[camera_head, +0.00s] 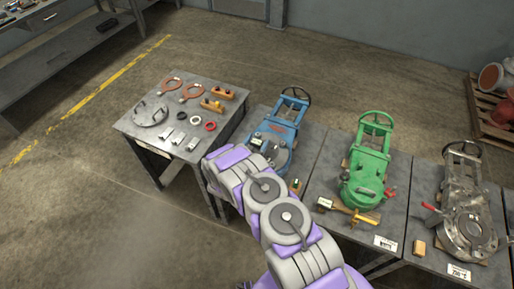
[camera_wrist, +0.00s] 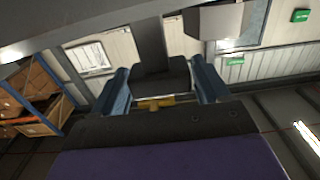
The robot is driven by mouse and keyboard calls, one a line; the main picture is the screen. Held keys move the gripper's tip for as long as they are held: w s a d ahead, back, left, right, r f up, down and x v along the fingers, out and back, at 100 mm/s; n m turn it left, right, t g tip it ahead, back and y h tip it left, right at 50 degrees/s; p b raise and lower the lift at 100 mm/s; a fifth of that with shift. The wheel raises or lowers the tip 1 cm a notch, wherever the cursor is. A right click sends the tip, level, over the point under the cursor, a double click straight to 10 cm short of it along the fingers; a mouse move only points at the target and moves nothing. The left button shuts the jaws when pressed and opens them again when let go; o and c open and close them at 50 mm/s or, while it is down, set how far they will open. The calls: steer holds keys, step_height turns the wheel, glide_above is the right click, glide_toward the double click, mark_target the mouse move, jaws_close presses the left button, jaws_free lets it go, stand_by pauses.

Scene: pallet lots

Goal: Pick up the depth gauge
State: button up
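I cannot tell for sure which thing is the depth gauge. A small yellow tool with a crosspiece (camera_head: 362,218) lies at the front edge of the bench by the green valve (camera_head: 368,168); its details are too small to read. My gripper (camera_wrist: 162,88) shows in the wrist view with its two blue fingers spread wide apart. A dark block and a small yellow piece show between them; I cannot tell whether these are parts of the gripper. The wrist view faces walls and shelving, away from the benches. My folded arm hides part of the bench in the head view.
A blue valve (camera_head: 280,131) and a grey valve (camera_head: 467,205) stand on the bench row. Floor at left is clear.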

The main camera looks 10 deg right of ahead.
steer(key=shift+a, duration=0.35)
steer(key=c, duration=0.5)
steer(key=shift+d, duration=0.35)
steer(key=c, duration=0.6)
steer(key=shift+c, duration=0.8)
steer(key=shift+a, duration=0.1)
steer(key=shift+a, duration=0.1)
